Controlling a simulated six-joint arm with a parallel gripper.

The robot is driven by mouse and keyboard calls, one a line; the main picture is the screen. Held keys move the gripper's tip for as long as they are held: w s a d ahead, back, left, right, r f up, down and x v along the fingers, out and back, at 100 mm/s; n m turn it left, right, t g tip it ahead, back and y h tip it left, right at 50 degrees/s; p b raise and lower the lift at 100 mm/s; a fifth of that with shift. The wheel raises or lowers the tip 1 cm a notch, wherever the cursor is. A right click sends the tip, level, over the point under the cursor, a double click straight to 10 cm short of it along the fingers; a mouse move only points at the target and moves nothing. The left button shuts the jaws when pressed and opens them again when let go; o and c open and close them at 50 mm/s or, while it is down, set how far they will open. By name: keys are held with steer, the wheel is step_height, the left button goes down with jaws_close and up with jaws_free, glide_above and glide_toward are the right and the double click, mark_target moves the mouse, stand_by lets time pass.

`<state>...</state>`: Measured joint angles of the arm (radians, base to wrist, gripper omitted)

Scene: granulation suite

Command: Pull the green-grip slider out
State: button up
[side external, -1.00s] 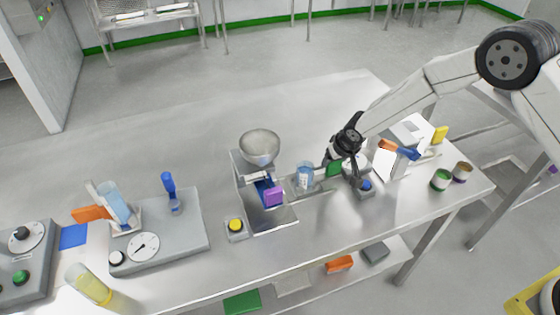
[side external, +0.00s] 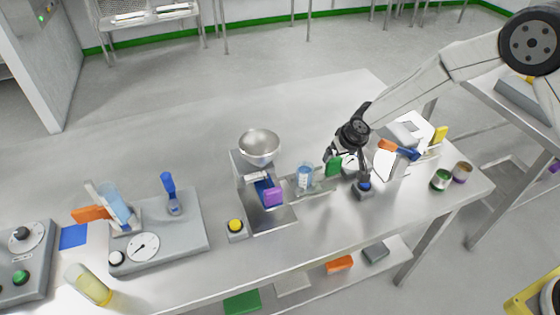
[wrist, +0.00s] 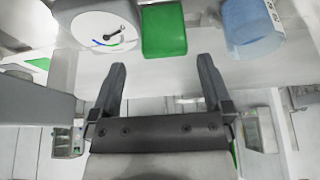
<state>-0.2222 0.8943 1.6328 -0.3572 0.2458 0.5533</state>
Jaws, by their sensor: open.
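The green grip (side external: 333,167) of the slider stands at the right end of a low metal rail (side external: 318,188) on the steel table, beside a clear beaker with blue marks (side external: 304,177). My gripper (side external: 346,164) is just right of the green grip, pointing down. In the wrist view the green grip (wrist: 163,28) lies ahead of the fingertips, lined up with the gap between them. My gripper (wrist: 163,72) is open and empty there, with the grip beyond the fingers and apart from them.
A hopper with a steel bowl (side external: 259,146) and purple block (side external: 272,197) stands left of the beaker. A blue-button box (side external: 363,189) is close below my gripper. A round white dial (wrist: 100,30) is left of the grip. Small cans (side external: 441,180) stand at right.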

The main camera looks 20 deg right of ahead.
steer(key=v, duration=0.4)
steer(key=shift+s+r, duration=0.1)
steer(key=shift+r, duration=0.05)
steer(key=shift+d, duration=0.1)
steer(key=s+d+r+m+t, duration=0.1)
steer(key=s+d+r, duration=0.4)
steer(key=d+r, duration=0.5)
steer(key=s+f+n+g, duration=0.1)
steer(key=s+g, duration=0.1)
steer(key=s, duration=1.7)
steer(key=shift+s+d+f+g, duration=0.2)
steer(key=shift+d+f+g, duration=0.1)
steer(key=shift+g, duration=0.1)
stand_by(0.6)
